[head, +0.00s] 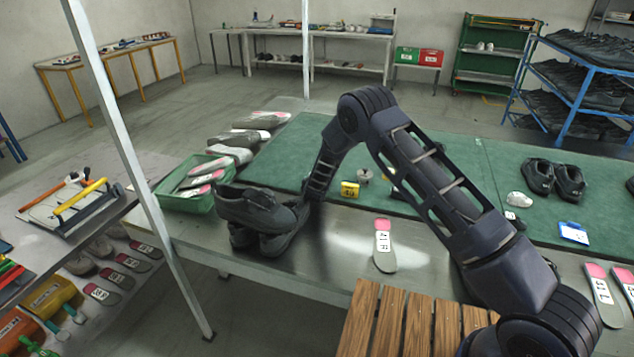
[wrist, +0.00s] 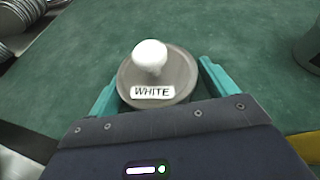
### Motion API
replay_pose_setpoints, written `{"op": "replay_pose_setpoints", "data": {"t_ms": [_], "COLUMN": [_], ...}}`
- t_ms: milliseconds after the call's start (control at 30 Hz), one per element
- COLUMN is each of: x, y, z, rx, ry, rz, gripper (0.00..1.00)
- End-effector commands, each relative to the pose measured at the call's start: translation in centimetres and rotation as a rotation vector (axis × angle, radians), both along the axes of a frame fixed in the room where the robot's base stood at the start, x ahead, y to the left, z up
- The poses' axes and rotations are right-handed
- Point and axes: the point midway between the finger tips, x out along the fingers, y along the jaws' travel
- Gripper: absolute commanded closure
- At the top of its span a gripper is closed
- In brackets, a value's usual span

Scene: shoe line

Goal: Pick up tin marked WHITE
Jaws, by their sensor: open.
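The tin marked WHITE (wrist: 178,72) is a round grey tin with a white knob on its lid and a white label, in the middle of the wrist view. It stands on a green mat (wrist: 240,30). My gripper (wrist: 155,85) is open, with one teal finger on each side of the tin. I cannot tell whether either finger touches it. In the head view my gripper and this tin are hidden behind my arm and the dark shoes (head: 262,212).
A green crate (head: 190,200) of insoles lies left. Open mat lies beyond the marked tin.

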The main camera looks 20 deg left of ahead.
Motion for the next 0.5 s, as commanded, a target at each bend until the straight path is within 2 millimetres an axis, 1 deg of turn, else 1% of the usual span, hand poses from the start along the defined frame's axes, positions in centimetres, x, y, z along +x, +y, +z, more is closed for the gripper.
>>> {"op": "replay_pose_setpoints", "data": {"t_ms": [167,200,267,300,367,500], "x": [0.04,0.03,0.03,0.03,0.03,0.01], "y": [0.01,0.01,0.0,0.0,0.0,0.01], "z": [0.02,0.03,0.02,0.03,0.03,0.04], "rx": [0.0,0.0,0.0,0.0,0.0,0.0], "ry": [0.0,0.0,0.0,0.0,0.0,0.0], "rz": [0.0,0.0,0.0,0.0,0.0,0.0], "gripper": [0.16,0.18,0.3,0.37,0.49,0.77]}}
